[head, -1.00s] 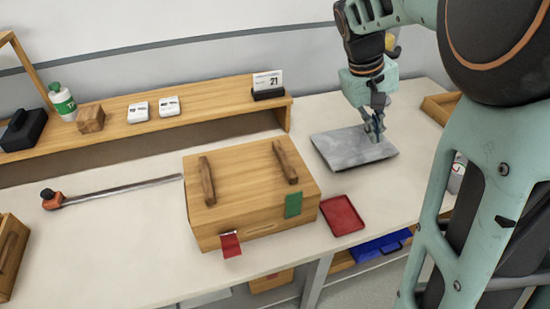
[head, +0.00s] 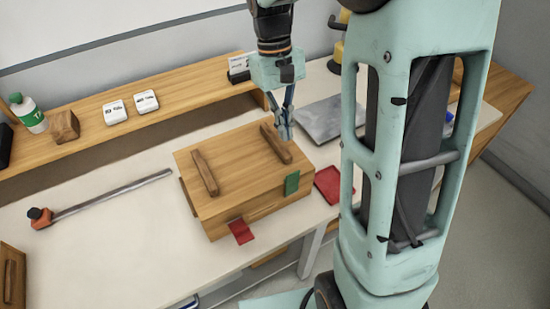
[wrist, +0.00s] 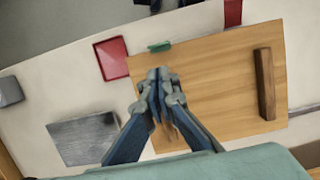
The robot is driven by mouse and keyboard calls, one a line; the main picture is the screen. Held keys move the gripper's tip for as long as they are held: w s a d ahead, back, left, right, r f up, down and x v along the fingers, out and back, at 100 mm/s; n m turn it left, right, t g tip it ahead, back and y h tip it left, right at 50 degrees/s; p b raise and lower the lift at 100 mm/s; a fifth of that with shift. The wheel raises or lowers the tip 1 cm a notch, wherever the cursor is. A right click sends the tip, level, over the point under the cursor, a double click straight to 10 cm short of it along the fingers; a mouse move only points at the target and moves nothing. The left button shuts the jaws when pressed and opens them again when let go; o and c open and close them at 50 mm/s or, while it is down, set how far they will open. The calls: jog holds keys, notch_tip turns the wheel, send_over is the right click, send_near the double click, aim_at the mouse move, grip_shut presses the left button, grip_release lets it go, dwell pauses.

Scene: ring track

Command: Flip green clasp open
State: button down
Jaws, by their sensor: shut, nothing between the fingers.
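The green clasp (head: 292,183) lies upright against the front face of the wooden box (head: 235,175), near its right end. In the wrist view it shows as a thin green strip (wrist: 160,46) at the box edge. The red clasp (head: 241,231) is on the same front face, further left, and sticks outward from the box; it also shows in the wrist view (wrist: 233,12). My gripper (head: 285,134) is shut and empty above the right lid handle (head: 276,146), behind the green clasp and apart from it. In the wrist view its fingertips (wrist: 160,76) hide part of that handle.
A red tray (head: 328,184) lies right of the box, and a grey slab (head: 322,119) lies behind the tray. A second lid handle (head: 204,172) stands on the left of the lid. A clamp bar (head: 110,194) lies left of the box. A shelf (head: 145,113) runs behind.

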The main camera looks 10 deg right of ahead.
jog(key=shift+s+a, duration=0.1)
jog(key=shift+a, duration=0.15)
jog(key=shift+f, duration=0.1)
send_near(291, 182)
jog(key=x, duration=0.2)
jog(key=w+x, duration=0.1)
jog(key=x, duration=0.2)
jog(key=shift+w+a+f+p, duration=0.1)
jog(key=shift+w+f+p, duration=0.1)
jog(key=shift+p, duration=0.1)
dwell(0.4)
